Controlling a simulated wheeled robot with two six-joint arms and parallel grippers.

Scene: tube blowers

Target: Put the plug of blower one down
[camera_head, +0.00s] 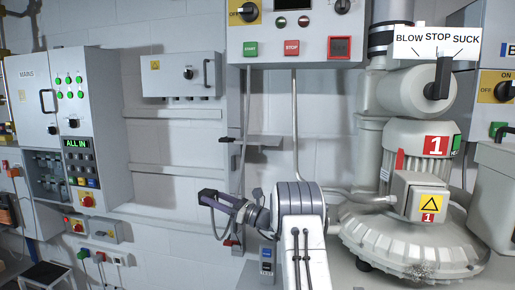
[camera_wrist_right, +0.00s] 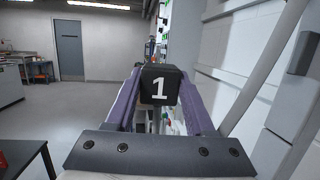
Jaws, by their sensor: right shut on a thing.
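The plug of blower one is a black block (camera_wrist_right: 159,84) with a white "1", between the two purple fingers in the right wrist view. My right gripper (camera_head: 208,198) is shut on it and holds it in front of the wall, left of blower one. In the head view the plug can hardly be told from the dark fingers. A thin grey cable (camera_head: 213,224) loops below the gripper. Blower one (camera_head: 415,138), a pale green machine with a red "1" label, stands at right. Its lever (camera_head: 443,78) is near the BLOW STOP SUCK sign. My left gripper is not in view.
The MAINS cabinet (camera_head: 28,85) and a small grey box (camera_head: 180,76) are on the wall at left. A panel (camera_head: 290,48) with green START and red STOP buttons hangs above. A small wall shelf (camera_head: 250,139) is behind my arm. A dark table (camera_wrist_right: 30,160) shows lower left in the wrist view.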

